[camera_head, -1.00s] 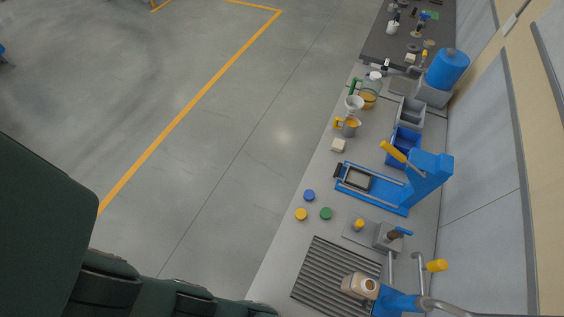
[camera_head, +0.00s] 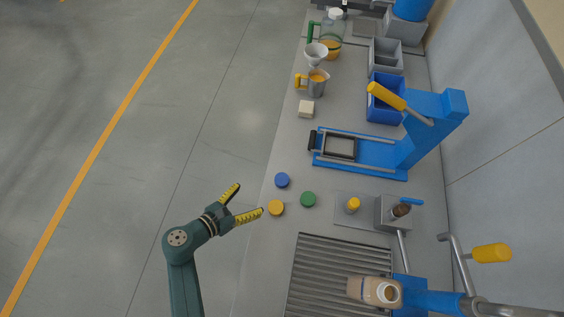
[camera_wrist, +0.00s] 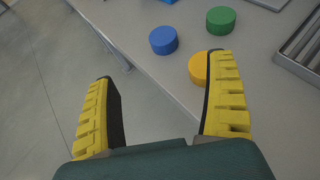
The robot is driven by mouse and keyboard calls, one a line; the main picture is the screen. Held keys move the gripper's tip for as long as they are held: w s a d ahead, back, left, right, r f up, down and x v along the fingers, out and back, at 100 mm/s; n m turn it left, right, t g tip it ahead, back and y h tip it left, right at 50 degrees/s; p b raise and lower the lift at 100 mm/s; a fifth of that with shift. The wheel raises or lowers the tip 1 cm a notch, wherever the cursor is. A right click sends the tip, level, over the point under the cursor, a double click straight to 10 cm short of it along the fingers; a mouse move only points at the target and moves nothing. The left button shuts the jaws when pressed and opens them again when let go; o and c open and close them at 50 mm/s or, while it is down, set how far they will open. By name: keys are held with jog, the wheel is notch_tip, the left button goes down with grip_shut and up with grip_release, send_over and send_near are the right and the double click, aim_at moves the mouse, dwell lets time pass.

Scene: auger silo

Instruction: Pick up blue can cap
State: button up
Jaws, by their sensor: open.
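The blue cap (camera_head: 282,180) is a small round disc lying flat on the grey bench near its left edge. It also shows in the wrist view (camera_wrist: 163,40), beyond my fingers and between their directions. My gripper (camera_head: 251,202) is open and empty, with its yellow ribbed fingers spread at the bench's left edge, lower left of the blue cap and apart from it. In the wrist view my gripper (camera_wrist: 160,100) has the floor and bench edge between its fingers.
A yellow cap (camera_head: 276,208) lies close to my right finger, and a green cap (camera_head: 308,199) lies to its right. A ribbed grey tray (camera_head: 330,270) is below them. A blue press (camera_head: 380,150) stands above right.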

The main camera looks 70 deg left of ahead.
jog(key=b, duration=0.9)
send_near(281, 179)
jog(key=x, duration=0.5)
jog(key=shift+w+a+r, duration=0.1)
jog(key=shift+a, duration=0.1)
jog(key=b+x, duration=0.4)
jog(key=shift+d+f, duration=0.2)
jog(key=shift+f, duration=0.25)
jog(key=shift+w+a, duration=0.25)
jog(key=shift+w, duration=0.2)
jog(key=shift+r, duration=0.1)
jog(key=shift+d, duration=0.1)
jog(key=shift+c, duration=0.3)
jog(key=c, duration=1)
